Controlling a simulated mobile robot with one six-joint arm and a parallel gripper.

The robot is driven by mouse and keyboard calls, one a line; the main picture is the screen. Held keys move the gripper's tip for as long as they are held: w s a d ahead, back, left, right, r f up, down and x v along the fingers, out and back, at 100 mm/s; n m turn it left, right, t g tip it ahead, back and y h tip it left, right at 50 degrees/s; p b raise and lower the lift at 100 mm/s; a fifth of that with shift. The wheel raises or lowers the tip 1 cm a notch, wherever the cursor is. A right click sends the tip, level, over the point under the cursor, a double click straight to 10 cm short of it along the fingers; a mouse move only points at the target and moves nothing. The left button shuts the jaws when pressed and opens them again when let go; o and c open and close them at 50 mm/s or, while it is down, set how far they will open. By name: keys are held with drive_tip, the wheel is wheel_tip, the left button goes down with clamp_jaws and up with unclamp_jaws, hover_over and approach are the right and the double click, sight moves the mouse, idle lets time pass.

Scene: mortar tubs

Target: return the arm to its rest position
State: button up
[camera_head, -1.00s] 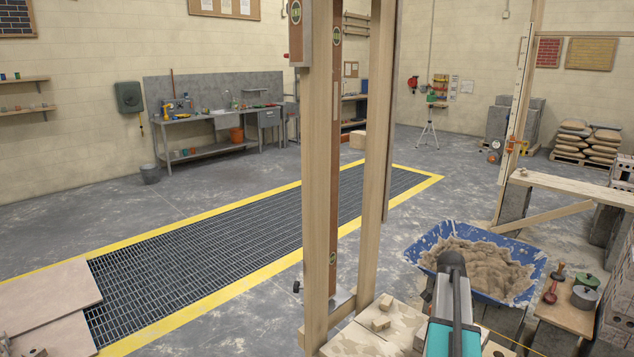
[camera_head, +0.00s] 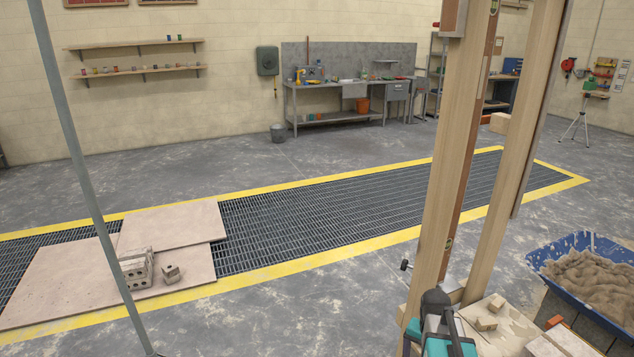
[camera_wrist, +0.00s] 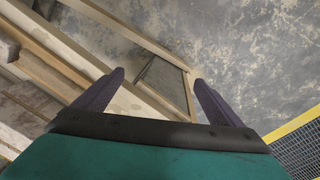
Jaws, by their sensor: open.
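My gripper (camera_wrist: 158,78) shows in the wrist view with its two dark fingers spread apart. Nothing is held between them. Behind the gap lie wooden boards and a grey panel (camera_wrist: 160,82), with grey concrete floor beyond. A teal and black part of my arm (camera_head: 448,342) shows at the bottom of the head view, in front of the wooden posts. The fingers cannot be made out in the head view.
Tall wooden posts (camera_head: 462,160) stand close by my arm. A blue tub (camera_head: 590,301) of mortar is at the right. A thin pole (camera_head: 85,180) stands nearer. Open floor lies around.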

drive_tip(key=s+a+f+n+y, duration=0.15)
drive_tip(key=a+n, duration=0.25)
drive_tip(key=a, duration=0.5)
drive_tip(key=s+a+f+n, duration=0.2)
drive_tip(key=a+f+n, duration=0.1)
drive_tip(key=a, duration=0.5)
drive_tip(key=s+f+g+b, duration=0.5)
drive_tip(key=s+f+b, duration=0.5)
drive_tip(key=s+f, duration=1.5)
wheel_tip(320, 180, down, 3)
drive_tip(key=shift+f+n, duration=0.2)
drive_tip(key=shift+n, duration=0.1)
